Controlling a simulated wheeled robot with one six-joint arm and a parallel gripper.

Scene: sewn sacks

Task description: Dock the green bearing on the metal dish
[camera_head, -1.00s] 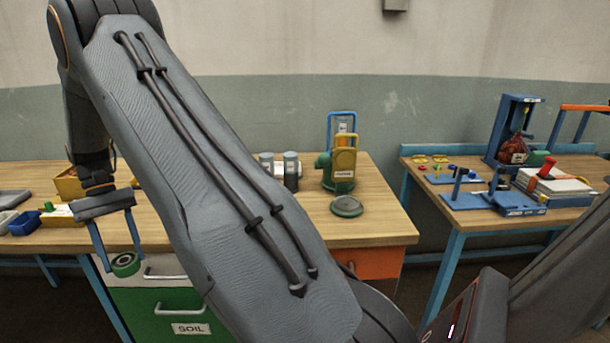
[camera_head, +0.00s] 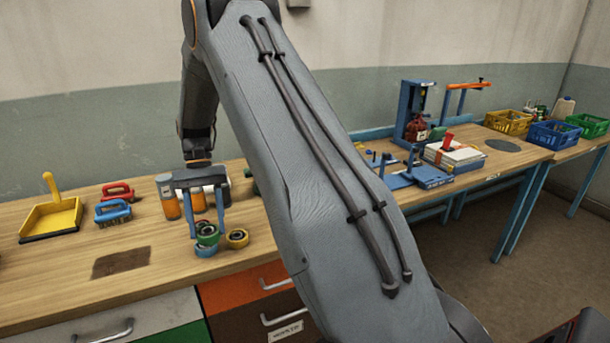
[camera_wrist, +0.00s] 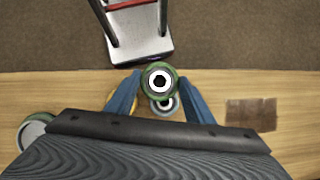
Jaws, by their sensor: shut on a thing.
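My gripper (camera_head: 207,230) is shut on the green bearing (camera_head: 207,237), a green ring with a dark bore. In the wrist view the green bearing (camera_wrist: 159,68) sits between the fingertips. A blue bearing (camera_head: 205,252) and a yellow bearing (camera_head: 237,239) are on the bench below and beside it. In the wrist view the blue bearing (camera_wrist: 165,106) is partly covered by the green one; I cannot tell whether they touch. A grey round dish with a green rim, probably the metal dish (camera_wrist: 35,128), shows at the wrist view's left; my arm hides it in the head view.
Orange-and-grey cylinders (camera_head: 168,197) stand behind my gripper. Red and blue brushes (camera_head: 113,212) and a yellow dustpan (camera_head: 52,217) lie to the left. A brown patch (camera_head: 121,262) marks otherwise clear bench. A second bench (camera_head: 505,159) with tools stands at the right.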

